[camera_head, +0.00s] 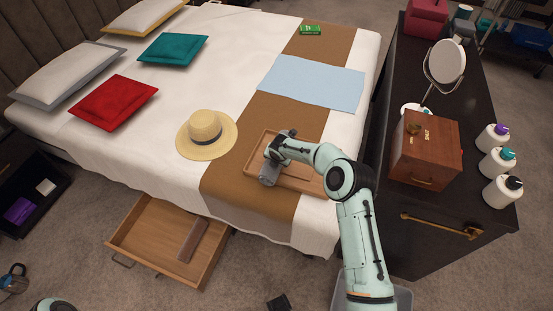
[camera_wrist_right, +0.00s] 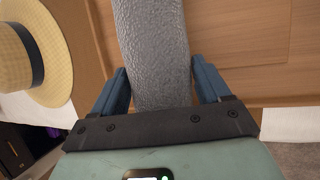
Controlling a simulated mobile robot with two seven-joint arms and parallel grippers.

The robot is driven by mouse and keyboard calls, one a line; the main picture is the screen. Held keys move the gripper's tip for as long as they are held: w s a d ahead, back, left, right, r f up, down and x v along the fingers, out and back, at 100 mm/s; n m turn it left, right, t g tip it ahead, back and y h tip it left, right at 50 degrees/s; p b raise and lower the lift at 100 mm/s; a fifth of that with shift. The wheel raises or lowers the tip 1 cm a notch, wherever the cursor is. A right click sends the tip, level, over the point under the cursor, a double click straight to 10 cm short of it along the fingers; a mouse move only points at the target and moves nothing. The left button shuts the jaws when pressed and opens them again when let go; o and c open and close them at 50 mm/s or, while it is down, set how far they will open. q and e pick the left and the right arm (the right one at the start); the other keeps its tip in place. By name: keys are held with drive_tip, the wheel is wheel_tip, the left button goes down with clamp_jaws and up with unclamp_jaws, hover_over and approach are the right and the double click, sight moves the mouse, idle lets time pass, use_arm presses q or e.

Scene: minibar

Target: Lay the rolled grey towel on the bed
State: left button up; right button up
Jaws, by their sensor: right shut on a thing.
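The rolled grey towel (camera_head: 268,174) is at the wooden tray (camera_head: 252,178) on the front right part of the bed (camera_head: 250,60). My right gripper (camera_head: 277,152) is shut on the towel. In the right wrist view the towel (camera_wrist_right: 150,45) runs between the two blue fingers of the gripper (camera_wrist_right: 160,85), with the wooden tray (camera_wrist_right: 255,40) behind it. I cannot tell whether the towel touches the tray. The arm hides part of the tray. My left gripper is not in view.
A straw hat (camera_head: 207,134) lies left of the tray. A light blue cloth (camera_head: 312,83) lies behind it on the brown runner (camera_head: 290,112). An open drawer (camera_head: 160,248) juts out below the bed. A dark cabinet (camera_head: 400,232) with a wooden box (camera_head: 425,150) stands right. White sheet is clear mid-bed.

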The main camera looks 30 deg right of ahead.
drive_tip(key=shift+r, duration=0.1)
drive_tip(key=shift+f+b, duration=0.35)
drive_tip(key=shift+f, duration=0.2)
drive_tip(key=o, duration=1.1)
drive_tip(key=shift+o, duration=0.2)
drive_tip(key=shift+r, duration=0.1)
